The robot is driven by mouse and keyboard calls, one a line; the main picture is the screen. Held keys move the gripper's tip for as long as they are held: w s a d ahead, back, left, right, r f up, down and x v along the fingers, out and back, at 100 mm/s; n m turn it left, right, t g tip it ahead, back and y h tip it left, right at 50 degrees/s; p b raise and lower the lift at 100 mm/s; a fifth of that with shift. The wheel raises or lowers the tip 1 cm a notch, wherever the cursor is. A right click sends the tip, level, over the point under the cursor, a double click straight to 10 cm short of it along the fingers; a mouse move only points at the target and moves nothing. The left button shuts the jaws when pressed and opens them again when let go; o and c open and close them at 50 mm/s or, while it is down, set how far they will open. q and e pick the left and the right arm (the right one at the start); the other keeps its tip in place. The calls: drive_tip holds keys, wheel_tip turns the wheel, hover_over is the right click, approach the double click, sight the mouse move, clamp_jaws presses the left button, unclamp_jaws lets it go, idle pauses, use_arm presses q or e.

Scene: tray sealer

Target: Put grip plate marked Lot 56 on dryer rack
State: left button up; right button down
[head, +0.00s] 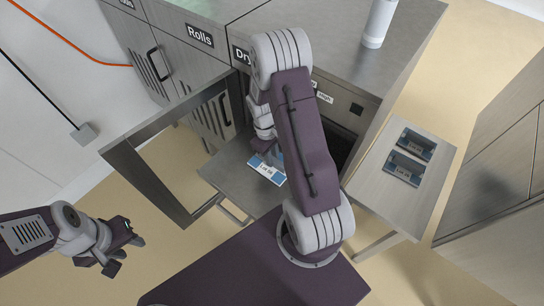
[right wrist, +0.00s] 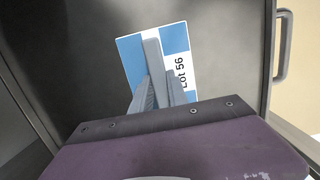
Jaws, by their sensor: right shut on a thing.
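The grip plate marked Lot 56 (head: 266,169) is a flat blue and white plate with a raised grey grip bar. It also shows in the right wrist view (right wrist: 181,42). My right gripper (right wrist: 158,82) is shut on the grip bar, with the label beside its fingers. The plate is over the grey dryer rack (head: 228,172), which sticks out of the cabinet; I cannot tell whether it touches it. The rack surface also fills much of the right wrist view (right wrist: 225,75). My left gripper (head: 120,246) is open and empty, away at the lower left.
An open door frame (head: 150,165) stands left of the rack. A side table (head: 385,192) at the right holds two dark labelled trays (head: 416,145), (head: 403,168). A white cylinder (head: 379,22) stands on the cabinet top. A handle (right wrist: 283,45) is at the rack's edge.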

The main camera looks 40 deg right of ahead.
drive_tip(key=shift+f, duration=0.15)
drive_tip(key=c, duration=1.2)
unclamp_jaws()
drive_tip(key=c, duration=0.3)
drive_tip(key=shift+c, duration=0.2)
wheel_tip(320, 180, up, 7)
drive_tip(key=p, duration=0.7)
